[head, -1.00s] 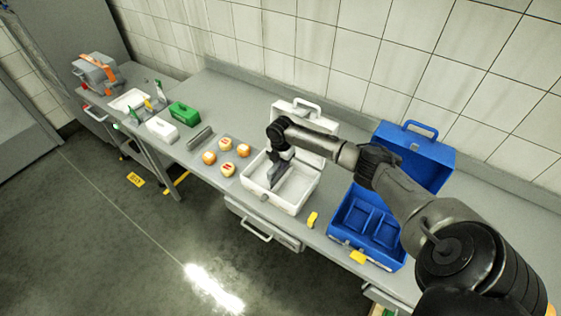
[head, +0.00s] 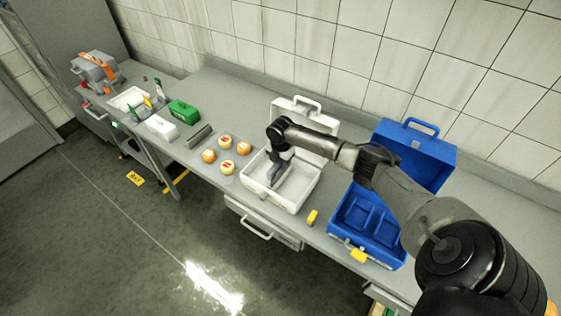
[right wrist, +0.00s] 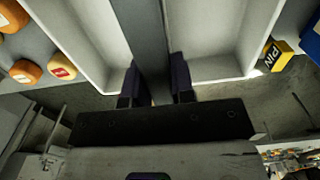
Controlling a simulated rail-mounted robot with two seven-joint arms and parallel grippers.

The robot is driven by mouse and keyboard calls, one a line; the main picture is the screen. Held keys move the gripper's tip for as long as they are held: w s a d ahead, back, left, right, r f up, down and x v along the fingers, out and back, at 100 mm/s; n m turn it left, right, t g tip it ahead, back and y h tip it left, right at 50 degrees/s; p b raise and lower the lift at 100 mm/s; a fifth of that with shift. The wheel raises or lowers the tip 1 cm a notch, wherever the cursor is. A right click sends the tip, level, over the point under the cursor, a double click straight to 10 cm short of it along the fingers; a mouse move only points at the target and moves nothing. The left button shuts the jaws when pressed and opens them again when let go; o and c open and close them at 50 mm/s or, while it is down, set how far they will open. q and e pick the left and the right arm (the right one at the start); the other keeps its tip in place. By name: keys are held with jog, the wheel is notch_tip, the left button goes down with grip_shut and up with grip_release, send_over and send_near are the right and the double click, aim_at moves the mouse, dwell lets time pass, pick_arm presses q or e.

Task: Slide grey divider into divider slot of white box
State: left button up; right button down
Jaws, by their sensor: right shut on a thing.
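The white box (head: 291,201) stands open on the counter, its lid raised at the back. My right gripper (head: 277,178) is inside or just over the box, pointing down. In the right wrist view the right gripper (right wrist: 158,85) is shut on the grey divider (right wrist: 147,35), a long flat strip between its fingers. The divider lies in line with the middle of the white box (right wrist: 95,50), with white floor showing on both sides. Whether its edges sit in the slot is hidden. My left gripper does not show.
An open blue box (head: 349,219) stands to the right, with yellow blocks (head: 312,217) near it. Several cheese wheels (head: 226,167) lie on a grey mat left of the white box. A dark grey bar (head: 198,136) and a green box (head: 183,112) are farther left.

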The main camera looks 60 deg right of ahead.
jog(key=shift+f+b, duration=0.35)
jog(key=shift+f, duration=0.2)
jog(key=shift+f+b, duration=0.55)
jog(key=shift+f, duration=0.25)
jog(key=shift+f+b, duration=0.6)
jog(key=shift+f, duration=0.25)
jog(key=c, duration=1.1)
grip_release()
jog(key=shift+c, duration=0.2)
jog(key=shift+o, duration=1.3)
jog(key=shift+r, duration=0.15)
jog(key=shift+r, duration=3.7)
